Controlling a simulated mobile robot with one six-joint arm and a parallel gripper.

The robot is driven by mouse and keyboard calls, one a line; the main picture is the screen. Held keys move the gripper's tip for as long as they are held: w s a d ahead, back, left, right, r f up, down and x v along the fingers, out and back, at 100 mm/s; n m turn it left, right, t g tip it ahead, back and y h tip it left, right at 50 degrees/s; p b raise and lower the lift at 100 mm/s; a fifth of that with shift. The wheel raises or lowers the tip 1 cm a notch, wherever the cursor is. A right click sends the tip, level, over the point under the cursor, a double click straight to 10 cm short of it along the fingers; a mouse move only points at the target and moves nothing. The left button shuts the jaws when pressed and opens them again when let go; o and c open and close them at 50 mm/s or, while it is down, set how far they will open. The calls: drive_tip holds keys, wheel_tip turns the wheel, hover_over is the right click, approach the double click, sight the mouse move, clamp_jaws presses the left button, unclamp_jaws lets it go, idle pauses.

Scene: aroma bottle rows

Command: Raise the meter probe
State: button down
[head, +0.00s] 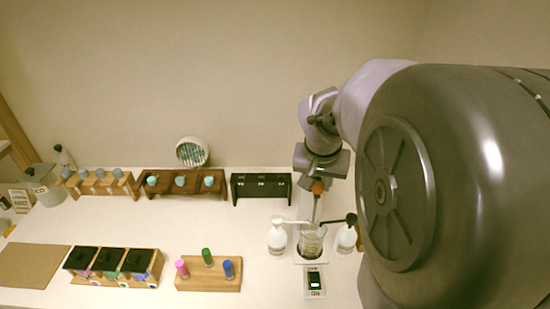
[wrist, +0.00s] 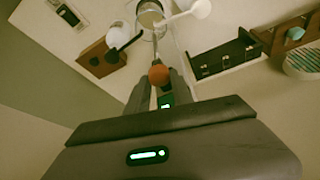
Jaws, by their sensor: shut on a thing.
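The meter probe is a thin rod with an orange ball-shaped top (head: 318,187). It also shows in the wrist view (wrist: 158,74). My gripper (head: 318,184) is shut on the probe near the orange top, with both fingers (wrist: 158,82) close around it in the wrist view. The rod points down toward a clear glass beaker (head: 312,244), also at the top of the wrist view (wrist: 150,15). The rod's lower end is at or in the beaker's mouth; I cannot tell how deep.
An OFF/ON switch panel (head: 315,282) lies in front. A black rack (head: 261,187) stands left behind. A wooden block with coloured vials (head: 208,285) and dark-lidded boxes (head: 109,281) stand left. Open table lies between the rows.

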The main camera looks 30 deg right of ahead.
drive_tip(key=shift+w+d+r, duration=0.1)
drive_tip(key=shift+r, duration=0.35)
drive_tip(key=c, duration=1.1)
unclamp_jaws()
drive_tip(key=p+v, duration=0.5)
drive_tip(key=v, duration=1.2)
drive_tip(key=shift+s, duration=0.25)
drive_tip(key=shift+r, duration=0.1)
drive_tip(key=s+a+f+n+t+y+b, duration=0.1)
drive_tip(key=s+a+f+b, duration=0.1)
drive_tip(key=a+f+b, duration=0.2)
drive_tip(key=s+a+f+n+t+y+b, duration=0.1)
drive_tip(key=s+a+f+n+y+b, duration=0.1)
drive_tip(key=a+f, duration=0.7)
drive_tip(key=s+a+f+n+y+b, duration=0.1)
drive_tip(key=s+a+f+b, duration=0.3)
drive_tip(key=a, duration=0.6)
wheel_tip(320, 180, down, 3)
drive_tip(key=shift+r+n+t+y+b, duration=0.2)
drive_tip(key=shift+n+t+y+b, duration=0.3)
drive_tip(key=shift+b, duration=0.65)
